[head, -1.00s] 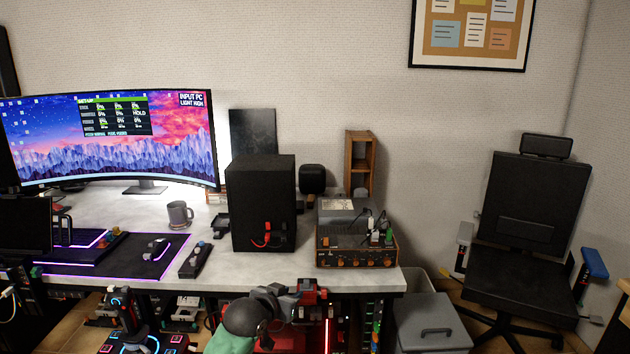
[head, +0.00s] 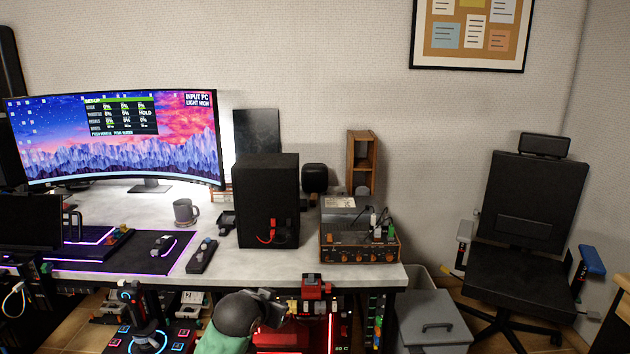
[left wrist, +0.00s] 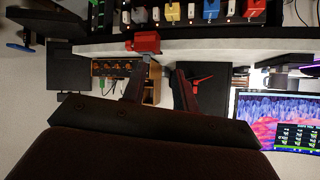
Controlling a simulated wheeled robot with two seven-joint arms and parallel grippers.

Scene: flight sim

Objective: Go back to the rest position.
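My left gripper (left wrist: 158,70) shows in the left wrist view. Its two dark fingers are apart, with nothing between them, so it is open and empty. A red block (left wrist: 143,42) at the desk edge appears just beyond one fingertip; I cannot tell whether they touch. In the head view, a red piece (head: 312,287) sits at the desk's front edge. My right gripper is not in view.
The desk (head: 215,272) holds a monitor (head: 112,138), a black speaker box (head: 268,200), a mug (head: 186,212) and a control box (head: 360,243). A bin (head: 432,318) and a black chair (head: 520,275) are at right.

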